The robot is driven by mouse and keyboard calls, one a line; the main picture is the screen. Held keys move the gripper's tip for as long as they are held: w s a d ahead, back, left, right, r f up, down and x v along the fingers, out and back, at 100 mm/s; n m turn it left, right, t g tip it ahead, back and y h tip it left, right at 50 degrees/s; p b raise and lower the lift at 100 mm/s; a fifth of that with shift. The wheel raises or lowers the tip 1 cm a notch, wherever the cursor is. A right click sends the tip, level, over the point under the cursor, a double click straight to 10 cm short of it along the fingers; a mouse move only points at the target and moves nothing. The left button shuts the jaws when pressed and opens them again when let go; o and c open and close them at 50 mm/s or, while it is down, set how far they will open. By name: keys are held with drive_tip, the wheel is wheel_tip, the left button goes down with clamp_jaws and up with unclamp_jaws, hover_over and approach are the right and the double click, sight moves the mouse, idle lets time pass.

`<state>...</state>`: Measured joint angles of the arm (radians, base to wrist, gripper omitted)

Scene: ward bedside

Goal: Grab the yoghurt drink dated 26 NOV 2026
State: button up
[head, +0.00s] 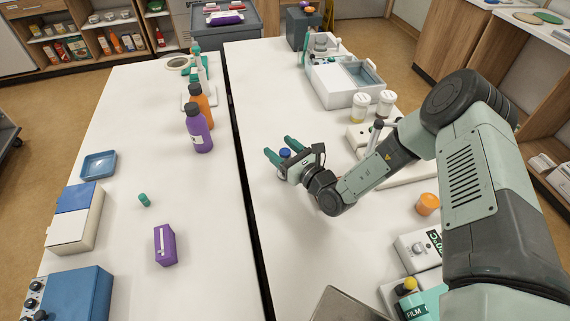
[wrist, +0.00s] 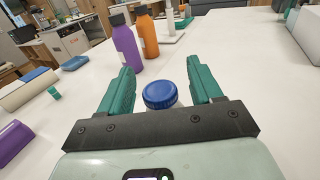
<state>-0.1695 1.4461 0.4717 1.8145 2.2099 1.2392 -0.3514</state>
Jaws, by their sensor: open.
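My gripper (head: 280,151) is open, low over the right-hand table near its left edge. A small bottle or jar with a round blue cap (wrist: 159,95) stands between its fingers, which are apart from the cap on both sides. The cap also shows in the head view (head: 285,152); most of the body below is hidden, and no date shows. A purple bottle (head: 199,132) and an orange bottle (head: 203,104) with dark caps stand on the left table. The purple one has a pale label, too small to read. I cannot tell which item bears 26 NOV 2026.
A dark gap (head: 243,175) divides the tables. White-lidded jars (head: 360,107) and a white bin (head: 345,85) stand beyond my arm. An orange-topped item (head: 427,204) is on its near side. A purple box (head: 164,245) and blue tray (head: 98,165) lie left.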

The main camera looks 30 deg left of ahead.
drive_tip(key=shift+w+a, duration=0.15)
drive_tip(key=shift+a, duration=0.2)
drive_tip(key=shift+c, duration=0.3)
clamp_jaws()
drive_tip(key=shift+r, duration=0.15)
